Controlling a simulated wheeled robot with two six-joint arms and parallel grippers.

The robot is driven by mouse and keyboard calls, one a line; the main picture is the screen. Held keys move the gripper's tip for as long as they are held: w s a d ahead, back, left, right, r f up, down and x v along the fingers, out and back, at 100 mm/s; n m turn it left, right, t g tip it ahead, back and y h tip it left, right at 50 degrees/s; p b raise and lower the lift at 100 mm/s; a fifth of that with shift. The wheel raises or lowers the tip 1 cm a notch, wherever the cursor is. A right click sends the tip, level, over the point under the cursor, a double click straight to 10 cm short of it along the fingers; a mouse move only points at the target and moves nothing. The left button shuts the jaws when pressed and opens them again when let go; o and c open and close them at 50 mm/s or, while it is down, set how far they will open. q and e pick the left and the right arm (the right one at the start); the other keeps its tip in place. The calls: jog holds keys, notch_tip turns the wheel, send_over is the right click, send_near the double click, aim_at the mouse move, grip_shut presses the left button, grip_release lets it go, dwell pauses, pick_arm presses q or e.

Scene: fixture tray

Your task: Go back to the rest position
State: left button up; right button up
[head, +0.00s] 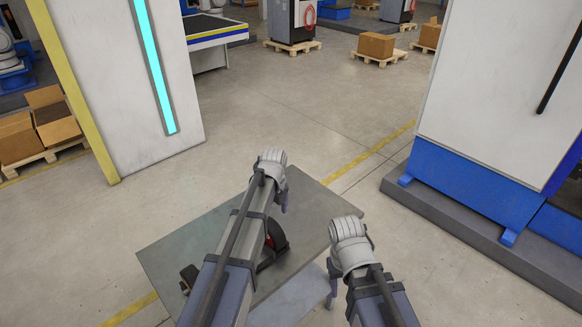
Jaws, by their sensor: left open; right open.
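My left arm reaches in from the bottom over the grey table, and its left gripper (284,200) hangs down above the table's far part. Its jaws are open, and I see nothing in them. My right gripper (331,292) hangs at the table's right edge, lower in the picture. It is open, with nothing visible in it. Both grippers are seen from above and behind, so their fingertips are partly hidden.
The grey table (165,252) holds a black and red object (275,236), partly hidden behind my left arm, and a small dark object (187,275). A white and blue machine (470,185) stands right; a white panel (112,75) stands left. Open floor lies beyond.

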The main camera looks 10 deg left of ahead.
pick_arm(q)
jog(key=s+d+f+n+b, duration=0.4)
jog(key=s+d+n, duration=0.1)
jog(key=s+n, duration=0.6)
jog(key=s+d+f+n+b, duration=0.4)
jog(key=s+d+n, duration=0.2)
jog(key=s+n, duration=0.4)
jog(key=shift+s+n+g+y, duration=0.3)
jog(key=shift+s+n+y, duration=0.1)
jog(key=shift+s, duration=0.3)
